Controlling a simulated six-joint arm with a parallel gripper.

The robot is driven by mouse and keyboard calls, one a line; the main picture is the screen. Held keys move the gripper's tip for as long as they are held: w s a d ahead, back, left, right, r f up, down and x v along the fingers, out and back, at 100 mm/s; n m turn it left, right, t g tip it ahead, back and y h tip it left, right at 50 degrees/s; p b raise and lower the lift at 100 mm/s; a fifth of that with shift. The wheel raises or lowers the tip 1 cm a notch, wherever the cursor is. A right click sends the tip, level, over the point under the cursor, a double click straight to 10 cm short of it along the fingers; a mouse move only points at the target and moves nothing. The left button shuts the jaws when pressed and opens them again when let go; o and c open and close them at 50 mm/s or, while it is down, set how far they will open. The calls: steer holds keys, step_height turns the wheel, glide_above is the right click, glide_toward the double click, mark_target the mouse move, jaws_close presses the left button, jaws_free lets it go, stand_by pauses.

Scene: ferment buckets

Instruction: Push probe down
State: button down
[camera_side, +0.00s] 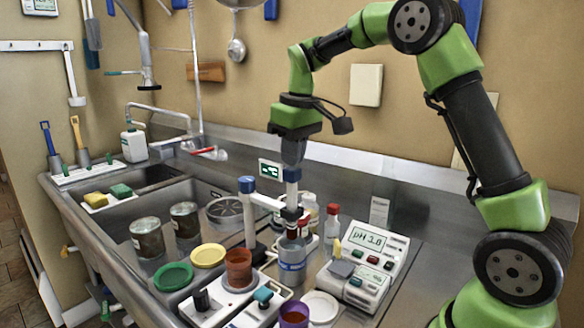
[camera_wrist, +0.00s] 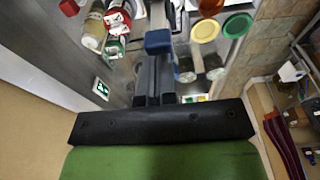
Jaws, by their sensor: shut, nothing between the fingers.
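The probe stands upright in a holder arm (camera_side: 265,201) that reaches from a post with a blue cap (camera_side: 247,185). The probe's blue top (camera_side: 292,174) is directly under my gripper (camera_side: 292,163). The probe's lower end goes down to a grey-blue bottle (camera_side: 292,262); its tip is hidden. My gripper is shut, empty and pointing down, at or just above the probe top; I cannot tell if they touch. In the wrist view, my gripper's fingers (camera_wrist: 155,68) end close to a blue cap (camera_wrist: 158,41).
A pH meter (camera_side: 370,244) with a lit display stands right of the bottle. A red-capped bottle (camera_side: 332,226), orange cup (camera_side: 238,268), purple cup (camera_side: 294,315), yellow lid (camera_side: 208,255) and green lid (camera_side: 173,276) crowd the counter. The sink is at left.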

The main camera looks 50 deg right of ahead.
mark_target(293, 182)
steer(key=shift+f, duration=2.9)
steer(key=shift+r, duration=2.5)
